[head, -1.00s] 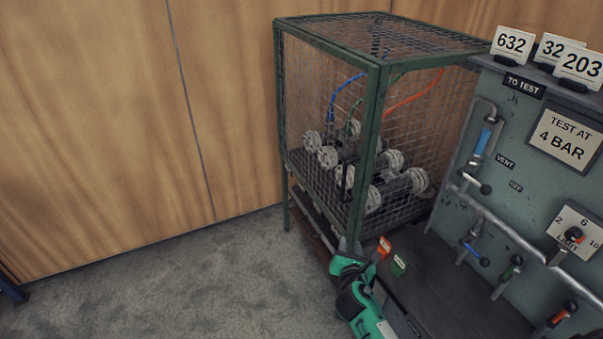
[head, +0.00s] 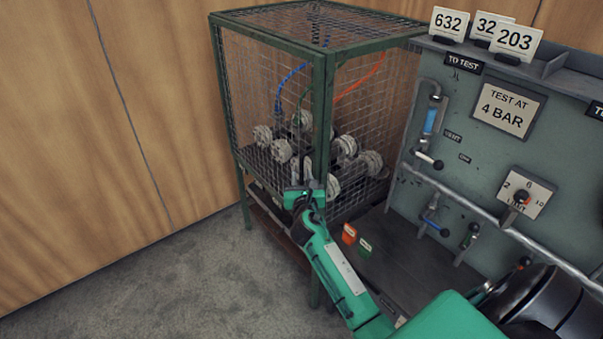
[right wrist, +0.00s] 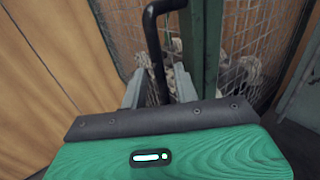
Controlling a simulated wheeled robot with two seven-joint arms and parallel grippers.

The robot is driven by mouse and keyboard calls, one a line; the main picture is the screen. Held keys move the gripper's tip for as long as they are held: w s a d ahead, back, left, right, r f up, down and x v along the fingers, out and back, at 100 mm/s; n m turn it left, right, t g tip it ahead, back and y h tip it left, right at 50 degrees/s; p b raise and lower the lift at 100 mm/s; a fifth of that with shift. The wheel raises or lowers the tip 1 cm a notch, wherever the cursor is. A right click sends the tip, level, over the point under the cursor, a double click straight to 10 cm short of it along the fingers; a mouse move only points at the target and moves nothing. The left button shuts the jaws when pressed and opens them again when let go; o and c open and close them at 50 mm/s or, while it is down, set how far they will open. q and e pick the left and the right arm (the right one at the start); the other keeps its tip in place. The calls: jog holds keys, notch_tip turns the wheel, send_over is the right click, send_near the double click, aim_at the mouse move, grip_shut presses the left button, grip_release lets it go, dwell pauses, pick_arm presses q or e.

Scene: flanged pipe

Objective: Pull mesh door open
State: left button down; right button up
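The mesh door (head: 262,90) is the green-framed wire front of the cage and looks shut in its frame. Its black bar handle (right wrist: 152,40) stands upright in the right wrist view. My right gripper (head: 303,192) is at the cage's near corner, low on the door. In the right wrist view my right gripper (right wrist: 158,88) has its two grey fingers apart, with the handle between them; a gap seems to show beside the bar. My left gripper is in neither view.
A grey test panel (head: 470,130) with valves and number cards stands at the right. An orange tag (head: 349,234) and a green tag (head: 365,246) lie on the bench. Floor (head: 170,290) at left is clear.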

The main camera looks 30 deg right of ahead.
jog(key=shift+x, duration=1.05)
grip_shut()
